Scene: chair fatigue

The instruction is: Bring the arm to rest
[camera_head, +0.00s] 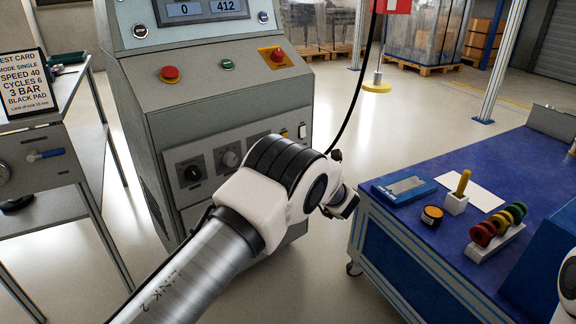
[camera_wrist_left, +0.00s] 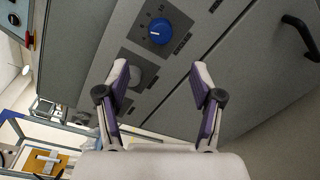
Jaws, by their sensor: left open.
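My left arm (camera_head: 265,195) comes in from the lower left and reaches in front of the grey machine (camera_head: 215,95). Its gripper is mostly hidden behind the wrist in the head view. In the left wrist view my left gripper (camera_wrist_left: 159,78) is open, with nothing between its fingers. Ahead of the fingers is the machine's panel with a blue knob (camera_wrist_left: 160,31) and a grey knob (camera_wrist_left: 136,76). The fingers appear apart from the knobs, though the exact gap is hard to tell. A white piece of what looks like my right arm shows at the right edge; its gripper is out of view.
A side table (camera_head: 75,170) with a test card (camera_head: 27,84) stands left. Open floor (camera_head: 420,120) lies between machine and bench.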

